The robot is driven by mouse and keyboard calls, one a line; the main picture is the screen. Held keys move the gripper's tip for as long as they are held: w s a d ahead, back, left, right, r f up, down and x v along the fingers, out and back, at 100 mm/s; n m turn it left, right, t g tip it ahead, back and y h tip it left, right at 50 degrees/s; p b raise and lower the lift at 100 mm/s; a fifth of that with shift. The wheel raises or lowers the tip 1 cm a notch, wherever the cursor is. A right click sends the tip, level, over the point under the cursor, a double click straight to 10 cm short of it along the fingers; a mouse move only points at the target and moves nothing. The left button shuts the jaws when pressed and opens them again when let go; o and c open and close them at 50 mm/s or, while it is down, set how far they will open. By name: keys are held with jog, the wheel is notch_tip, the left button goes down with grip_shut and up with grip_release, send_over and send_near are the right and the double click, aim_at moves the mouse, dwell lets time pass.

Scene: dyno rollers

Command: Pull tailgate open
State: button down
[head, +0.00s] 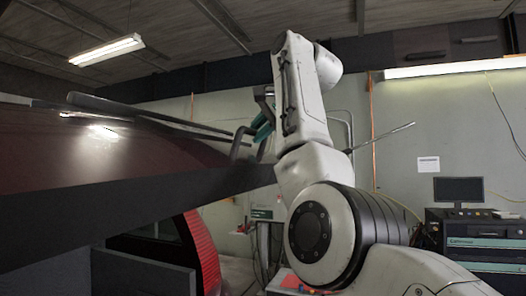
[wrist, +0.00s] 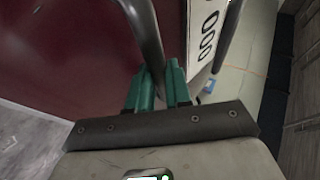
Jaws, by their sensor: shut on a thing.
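The tailgate (head: 60,155) is a large dark red panel with a broad dark lower edge. It slants across the left of the head view, raised above a red tail light (head: 203,250). In the wrist view its dark red surface (wrist: 60,50) fills the left side. A dark bar handle (head: 238,143) stands out near its right end; it also runs down the wrist view (wrist: 145,30) to my fingers. My gripper (wrist: 161,82), with green fingers, is shut on this handle. In the head view my gripper (head: 263,130) is partly hidden by my arm.
A workstation with a monitor (head: 459,190) on a dark tool cabinet (head: 475,243) stands at the right. A pale wall (head: 440,120) is behind.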

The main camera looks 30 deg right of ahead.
jog(key=shift+w+a+r, duration=0.25)
jog(key=shift+a+r, duration=0.05)
jog(key=shift+r, duration=0.2)
jog(key=shift+w+a+r, duration=0.2)
jog(key=shift+a+r, duration=0.1)
jog(key=shift+r, duration=0.2)
jog(key=c, duration=1.4)
grip_release()
jog(key=shift+w, duration=0.1)
jog(key=shift+c, duration=0.2)
jog(key=shift+o, duration=0.6)
jog(key=shift+w+a+f, duration=0.15)
jog(key=shift+w+a, duration=0.05)
jog(key=shift+a, duration=0.2)
jog(key=shift+o, duration=1.3)
jog(key=shift+s+d, duration=0.1)
jog(key=shift+s, duration=0.05)
jog(key=shift+s+d+r, duration=0.1)
jog(key=shift+d+r, duration=0.1)
jog(key=shift+d, duration=0.15)
